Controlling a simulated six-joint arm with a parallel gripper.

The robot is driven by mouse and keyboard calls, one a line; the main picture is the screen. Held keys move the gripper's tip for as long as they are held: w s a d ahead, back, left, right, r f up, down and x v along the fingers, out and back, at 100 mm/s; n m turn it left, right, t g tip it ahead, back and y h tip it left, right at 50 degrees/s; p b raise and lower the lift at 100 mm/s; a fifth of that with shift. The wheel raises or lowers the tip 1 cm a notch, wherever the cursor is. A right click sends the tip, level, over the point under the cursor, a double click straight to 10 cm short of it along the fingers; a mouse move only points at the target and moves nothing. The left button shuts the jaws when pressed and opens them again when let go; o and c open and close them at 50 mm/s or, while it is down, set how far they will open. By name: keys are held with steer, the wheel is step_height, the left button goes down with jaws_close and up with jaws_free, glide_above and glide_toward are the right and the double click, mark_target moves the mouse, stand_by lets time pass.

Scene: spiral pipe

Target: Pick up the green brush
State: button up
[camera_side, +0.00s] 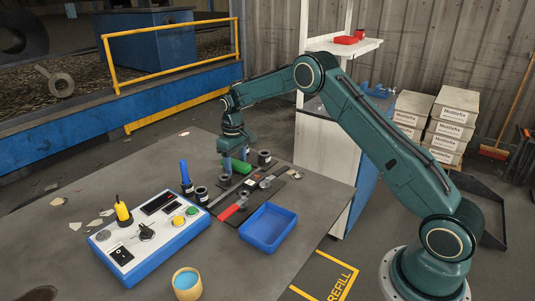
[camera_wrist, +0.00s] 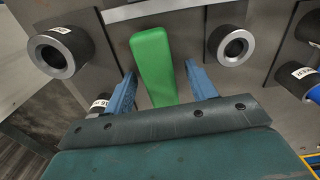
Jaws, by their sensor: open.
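The green brush (camera_wrist: 155,62) lies on the table between the two blue fingers of my gripper (camera_wrist: 163,88) in the wrist view. Its far end reaches past the fingertips, and its near end is hidden behind the gripper body. Gaps show between the brush and the fingers. In the side view the brush (camera_side: 242,167) shows as a small green piece beside my gripper (camera_side: 234,163), which points down close above the table. My gripper is open around the brush and not closed on it.
Dark cylinders (camera_wrist: 61,52) and (camera_wrist: 232,43) stand on both sides of the fingers. The table's front is fairly clear.

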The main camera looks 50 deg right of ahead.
mark_target(236, 162)
stand_by(0.3)
steer(key=c, duration=1.1)
steer(key=shift+r, duration=0.1)
step_height(236, 162, up, 20)
steer(key=shift+f, duration=0.1)
stand_by(0.4)
steer(key=o, duration=0.5)
steer(key=c, duration=0.4)
steer(key=shift+s, duration=0.1)
